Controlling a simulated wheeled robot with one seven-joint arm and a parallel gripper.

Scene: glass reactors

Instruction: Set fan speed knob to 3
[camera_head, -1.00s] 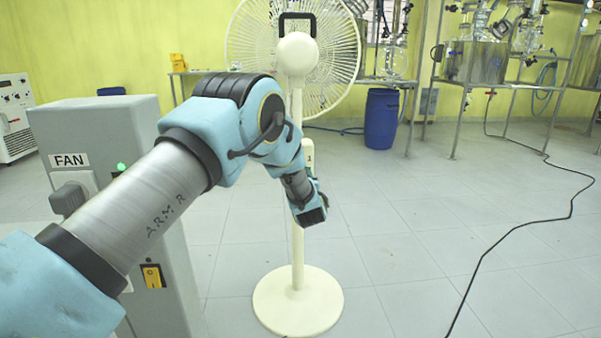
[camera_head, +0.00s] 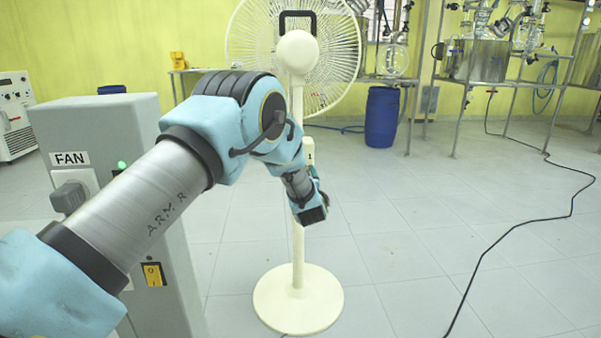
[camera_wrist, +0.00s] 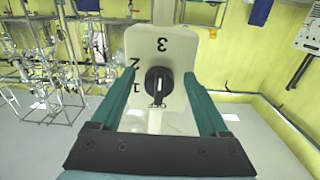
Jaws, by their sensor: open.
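The fan speed knob (camera_wrist: 158,84) is black and round, on a cream panel (camera_wrist: 161,52) marked OFF, 1, 2 and 3. Its white mark runs upright, toward OFF at the bottom of the picture. The 3 is at the top, the 2 and 1 on the left. My gripper (camera_wrist: 160,80) is open, with one finger on each side of the knob and a gap visible on both sides. In the head view, my gripper (camera_head: 312,212) hangs by the pole of the white pedestal fan (camera_head: 298,302); the knob is hidden there.
A grey box (camera_head: 95,130) labelled FAN, with its own knob, green light and yellow switch, stands at the left beside my arm. A blue barrel (camera_head: 382,117) and glassware racks stand behind. A black cable (camera_head: 510,235) crosses the otherwise clear floor at right.

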